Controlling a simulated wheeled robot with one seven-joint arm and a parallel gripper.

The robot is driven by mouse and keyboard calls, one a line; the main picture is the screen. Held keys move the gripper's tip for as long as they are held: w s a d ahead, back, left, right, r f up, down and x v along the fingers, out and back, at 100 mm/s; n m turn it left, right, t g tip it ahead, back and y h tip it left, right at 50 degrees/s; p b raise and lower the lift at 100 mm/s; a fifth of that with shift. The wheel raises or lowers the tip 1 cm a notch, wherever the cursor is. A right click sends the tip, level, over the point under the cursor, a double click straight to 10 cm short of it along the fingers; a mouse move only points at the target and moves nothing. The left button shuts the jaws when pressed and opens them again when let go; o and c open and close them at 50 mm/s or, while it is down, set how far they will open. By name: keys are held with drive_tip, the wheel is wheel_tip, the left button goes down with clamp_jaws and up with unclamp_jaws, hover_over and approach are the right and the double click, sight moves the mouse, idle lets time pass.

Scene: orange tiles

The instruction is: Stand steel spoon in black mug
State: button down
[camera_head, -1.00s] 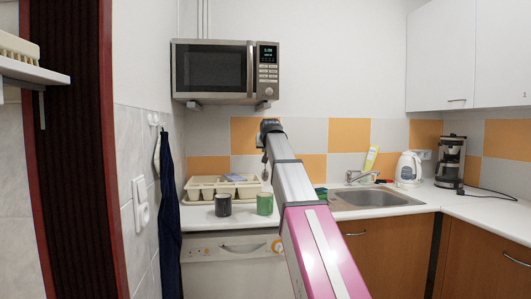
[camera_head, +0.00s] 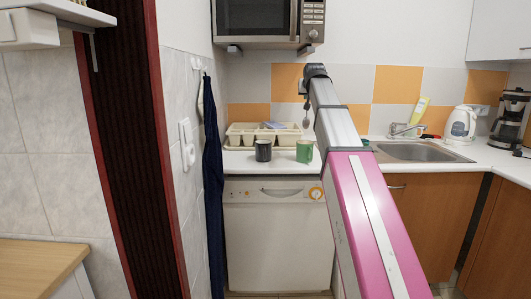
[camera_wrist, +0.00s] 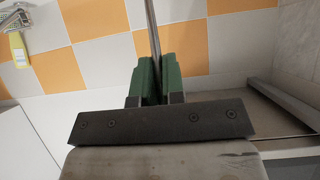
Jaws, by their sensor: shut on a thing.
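The black mug (camera_head: 263,150) stands upright on the white counter in the head view, in front of the cream dish rack. The steel spoon (camera_head: 306,115) hangs from the end of my arm, bowl down, above and to the right of the black mug and apart from it. My gripper (camera_wrist: 157,78) shows two green fingers in the wrist view, shut on the spoon's thin handle (camera_wrist: 152,25). In the head view my gripper (camera_head: 315,72) is small and dark, so its fingers are hard to make out there. The black mug is not visible in the wrist view.
A green mug (camera_head: 304,152) stands just right of the black mug. The dish rack (camera_head: 240,139) is behind both. The microwave (camera_head: 262,20) hangs above. The sink (camera_head: 420,152) and kettle (camera_head: 460,122) lie to the right. A wall with a dark cloth (camera_head: 212,170) borders the left.

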idle(0.3)
drive_tip(key=w+a+m+y, duration=0.1)
drive_tip(key=w+a+y, duration=0.1)
drive_tip(key=a, duration=1.5)
wheel_tip(320, 180, down, 13)
drive_tip(key=shift+s+f, duration=0.15)
drive_tip(key=shift+s, duration=0.1)
idle(0.6)
drive_tip(key=c, duration=1.1)
unclamp_jaws()
drive_tip(key=v, duration=1.1)
drive_tip(key=shift+a, duration=0.15)
